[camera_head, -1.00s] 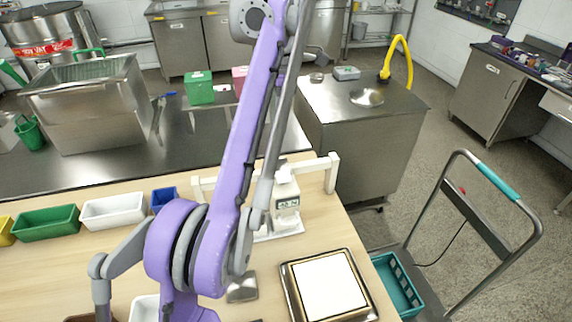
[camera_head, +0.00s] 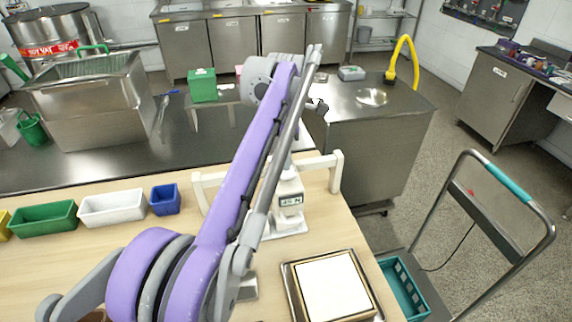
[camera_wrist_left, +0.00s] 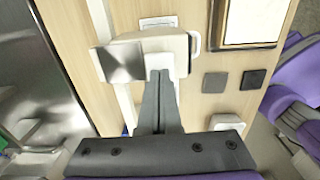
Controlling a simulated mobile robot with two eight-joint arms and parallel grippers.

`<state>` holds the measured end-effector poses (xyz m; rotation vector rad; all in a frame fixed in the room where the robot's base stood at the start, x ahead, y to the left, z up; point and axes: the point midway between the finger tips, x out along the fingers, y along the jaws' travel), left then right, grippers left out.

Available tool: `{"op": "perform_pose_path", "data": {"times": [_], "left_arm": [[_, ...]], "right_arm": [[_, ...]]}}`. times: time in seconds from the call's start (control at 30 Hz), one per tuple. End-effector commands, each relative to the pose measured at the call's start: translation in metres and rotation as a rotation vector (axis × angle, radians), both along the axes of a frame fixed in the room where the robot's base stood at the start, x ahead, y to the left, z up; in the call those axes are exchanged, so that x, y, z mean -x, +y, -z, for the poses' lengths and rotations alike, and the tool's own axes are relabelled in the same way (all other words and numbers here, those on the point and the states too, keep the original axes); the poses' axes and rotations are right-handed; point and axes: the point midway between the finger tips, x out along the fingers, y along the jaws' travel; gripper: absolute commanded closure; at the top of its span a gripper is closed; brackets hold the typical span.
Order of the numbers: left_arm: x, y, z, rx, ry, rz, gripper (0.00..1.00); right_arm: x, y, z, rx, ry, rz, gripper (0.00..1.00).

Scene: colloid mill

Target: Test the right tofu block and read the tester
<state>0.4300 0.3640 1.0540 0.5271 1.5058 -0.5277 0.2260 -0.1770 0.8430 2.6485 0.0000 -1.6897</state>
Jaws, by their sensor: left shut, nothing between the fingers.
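The white tester (camera_head: 289,200) stands on the wooden table with a small display (camera_head: 291,200) facing me. The display seems to read about 45 N, but the digits are small. In the left wrist view the tester's white head (camera_wrist_left: 180,45) and a shiny steel plate (camera_wrist_left: 120,62) lie beyond my fingers. My left gripper (camera_wrist_left: 160,75) is shut and empty, with its tips at the head's near edge; contact cannot be told. A pale slab (camera_head: 333,290), perhaps tofu, lies in a dark-rimmed tray at front right. No separate right tofu block can be made out. My right gripper is out of view.
Green (camera_head: 44,219), white (camera_head: 113,208) and blue (camera_head: 165,199) bins line the table's left. Two dark square pads show in the wrist view, one grey (camera_wrist_left: 215,82), one darker (camera_wrist_left: 252,79). A trolley (camera_head: 500,240) stands right of the table. My left arm blocks the table's middle.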

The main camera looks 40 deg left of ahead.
Motion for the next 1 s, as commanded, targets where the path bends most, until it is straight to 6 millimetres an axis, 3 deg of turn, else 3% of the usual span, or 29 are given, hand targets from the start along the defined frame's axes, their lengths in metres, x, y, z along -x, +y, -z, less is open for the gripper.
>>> {"op": "perform_pose_path", "data": {"times": [0.13, 0.5, 0.73, 1.0], "left_arm": [[0.0, 0.0, 0.009, 0.0, 0.0, 0.0, 1.0], [0.0, 0.0, 0.011, 0.0, 0.0, 0.001, 1.0], [0.0, 0.0, 0.034, 0.0, 0.0, 0.001, 1.0], [0.0, -0.001, 0.035, 0.003, 0.005, 0.001, 1.0]], "right_arm": [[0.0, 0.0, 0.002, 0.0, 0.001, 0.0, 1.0], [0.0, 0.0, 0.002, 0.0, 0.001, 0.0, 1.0], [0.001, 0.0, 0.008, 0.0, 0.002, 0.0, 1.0], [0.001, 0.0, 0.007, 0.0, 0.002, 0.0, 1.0]]}}
